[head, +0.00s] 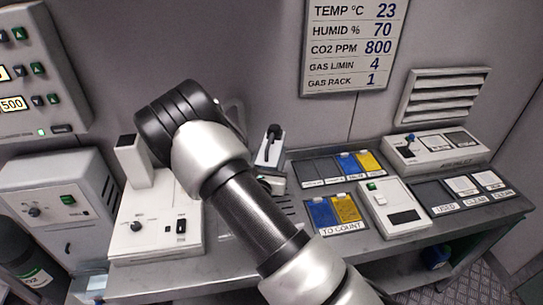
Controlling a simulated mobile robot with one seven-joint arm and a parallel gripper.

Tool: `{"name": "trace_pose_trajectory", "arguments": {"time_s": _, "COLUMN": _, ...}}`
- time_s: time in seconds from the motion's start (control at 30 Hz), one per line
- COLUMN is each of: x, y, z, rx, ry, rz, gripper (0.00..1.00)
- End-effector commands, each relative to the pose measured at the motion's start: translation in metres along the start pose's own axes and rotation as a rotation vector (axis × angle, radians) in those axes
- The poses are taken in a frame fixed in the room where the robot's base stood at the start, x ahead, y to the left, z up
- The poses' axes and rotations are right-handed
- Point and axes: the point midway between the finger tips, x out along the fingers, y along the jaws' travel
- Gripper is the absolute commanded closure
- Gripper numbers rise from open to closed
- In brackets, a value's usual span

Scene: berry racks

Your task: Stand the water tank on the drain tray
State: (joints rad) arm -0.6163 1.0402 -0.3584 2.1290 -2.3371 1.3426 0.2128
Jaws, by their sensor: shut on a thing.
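My gripper is hidden behind my own arm, which crosses the middle of the head view. A pale curved edge (237,108) shows just right of my black wrist joint; I cannot tell whether it belongs to the water tank. No other part of a water tank can be made out. A dark slotted surface (287,206) shows on the bench just right of my forearm; it may be the drain tray, but most of it is covered by my arm.
A white instrument (150,228) stands on the bench left of my arm. Blue and yellow cards lie in trays (335,212) to the right, near a white box (395,207). A wall panel hangs upper left.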

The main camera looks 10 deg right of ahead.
Motion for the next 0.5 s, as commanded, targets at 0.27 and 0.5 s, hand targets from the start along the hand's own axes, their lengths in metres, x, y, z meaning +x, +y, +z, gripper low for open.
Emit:
{"name": "trace_pose_trajectory", "arguments": {"time_s": 0.27, "x": 0.007, "y": 0.003, "z": -0.009, "rx": -0.002, "ry": -0.007, "rz": 0.008, "gripper": 1.00}}
{"name": "trace_pose_trajectory", "arguments": {"time_s": 0.5, "x": 0.007, "y": 0.002, "z": -0.032, "rx": -0.002, "ry": -0.006, "rz": 0.007, "gripper": 1.00}}
